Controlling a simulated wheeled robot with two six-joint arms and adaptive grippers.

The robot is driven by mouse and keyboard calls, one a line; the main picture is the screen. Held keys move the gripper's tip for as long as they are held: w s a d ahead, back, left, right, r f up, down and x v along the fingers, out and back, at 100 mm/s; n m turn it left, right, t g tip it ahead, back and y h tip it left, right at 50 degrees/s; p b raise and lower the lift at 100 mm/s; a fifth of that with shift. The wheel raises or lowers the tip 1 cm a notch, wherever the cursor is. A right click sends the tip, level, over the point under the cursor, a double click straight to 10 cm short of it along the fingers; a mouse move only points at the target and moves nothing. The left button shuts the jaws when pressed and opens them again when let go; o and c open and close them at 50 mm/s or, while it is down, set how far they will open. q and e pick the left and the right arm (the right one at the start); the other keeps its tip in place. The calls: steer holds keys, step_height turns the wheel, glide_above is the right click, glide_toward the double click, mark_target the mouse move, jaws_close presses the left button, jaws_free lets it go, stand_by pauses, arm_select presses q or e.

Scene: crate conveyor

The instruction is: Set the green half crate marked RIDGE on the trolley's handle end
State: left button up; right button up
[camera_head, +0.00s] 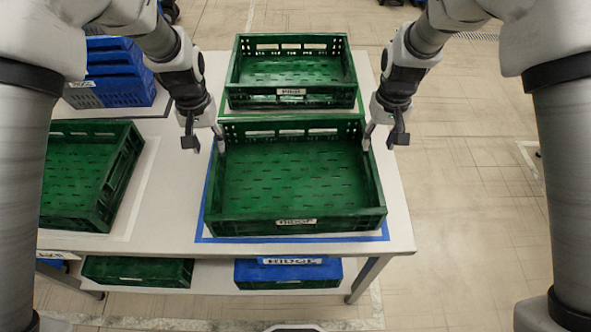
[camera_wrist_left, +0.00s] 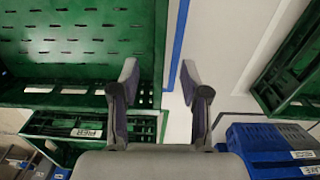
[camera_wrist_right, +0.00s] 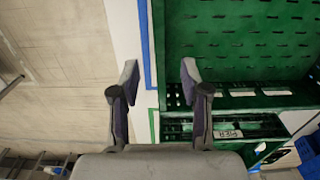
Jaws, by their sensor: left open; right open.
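A green crate marked RIDGE (camera_head: 297,222) sits empty and upright inside a blue-taped outline at the table's front. My left gripper (camera_head: 218,137) is open at its left wall. In the left wrist view the open fingers (camera_wrist_left: 159,82) lie either side of that wall's line. My right gripper (camera_head: 369,137) is open at its right wall. In the right wrist view its fingers (camera_wrist_right: 159,82) also lie either side of the wall's line. Whether any finger touches the crate cannot be told. I cannot make out the trolley clearly.
A green crate marked PIER (camera_head: 291,92) stands just behind. Another green crate (camera_head: 122,185) is at left, with stacked blue crates (camera_head: 120,95) behind it.

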mark_target(214, 161)
arm_select(q)
steer(key=shift+s, duration=0.3)
arm_select(e)
steer(key=shift+s+a+r, duration=0.1)
steer(key=shift+s, duration=0.15)
arm_select(q)
steer(key=shift+f, duration=0.2)
arm_select(e)
steer(key=shift+s+f, duration=0.1)
steer(key=shift+f, duration=0.2)
arm_select(q)
steer(key=f, duration=0.7)
steer(key=shift+w+f, duration=0.2)
steer(key=shift+w, duration=0.05)
arm_select(e)
steer(key=f, duration=0.7)
steer(key=shift+w+f, duration=0.2)
steer(key=shift+w, duration=0.1)
arm_select(q)
jaws_close()
arm_select(e)
jaws_close()
